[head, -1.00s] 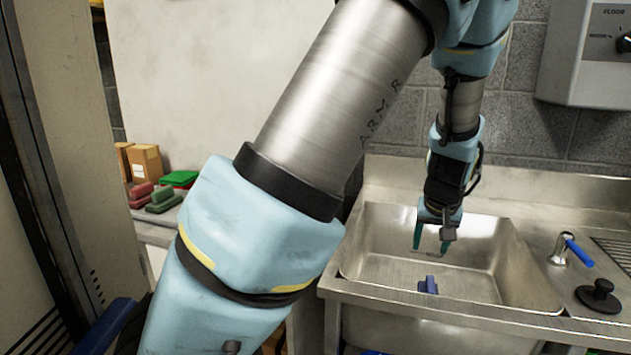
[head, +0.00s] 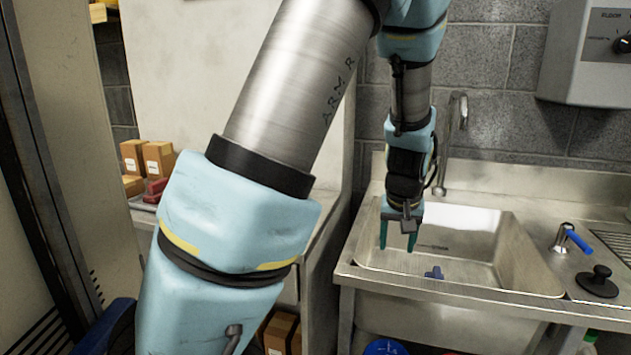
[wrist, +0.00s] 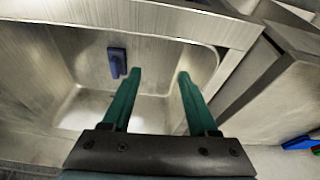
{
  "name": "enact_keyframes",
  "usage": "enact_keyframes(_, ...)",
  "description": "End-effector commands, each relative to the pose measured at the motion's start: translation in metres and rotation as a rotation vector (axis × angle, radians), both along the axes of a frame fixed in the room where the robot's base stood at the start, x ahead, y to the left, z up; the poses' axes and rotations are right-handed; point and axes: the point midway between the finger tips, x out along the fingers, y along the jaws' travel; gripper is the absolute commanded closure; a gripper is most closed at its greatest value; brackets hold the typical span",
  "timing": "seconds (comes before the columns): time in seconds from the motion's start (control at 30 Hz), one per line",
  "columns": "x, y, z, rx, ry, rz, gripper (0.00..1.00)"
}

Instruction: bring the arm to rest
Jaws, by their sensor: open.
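My gripper (head: 398,246) has two green fingers, spread apart with nothing between them. In the head view it points down over the left part of the steel sink (head: 510,262). The wrist view shows the open fingers (wrist: 158,82) in front of the sink basin (wrist: 150,115). A small blue object (head: 434,272) is in the basin, to the right of the fingers in the head view. It also shows in the wrist view (wrist: 117,62), apart from the fingers. My arm hides part of the counter on the left.
A faucet (head: 453,140) stands close behind my wrist. A blue-handled fitting (head: 570,240) and a black knobbed disc (head: 597,281) are on the right of the sink counter. Cardboard boxes (head: 158,159) stand at left. A grey control box (head: 590,55) hangs on the wall.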

Motion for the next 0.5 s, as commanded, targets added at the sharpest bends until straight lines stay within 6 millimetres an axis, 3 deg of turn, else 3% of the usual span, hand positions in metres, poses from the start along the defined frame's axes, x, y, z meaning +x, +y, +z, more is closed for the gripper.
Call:
enact_keyframes(0.27, -0.007, 0.084, 0.005, 0.000, 0.070, 0.065, 0.41)
enact_keyframes(0.5, -0.039, 0.171, 0.013, 0.005, 0.130, 0.113, 0.41)
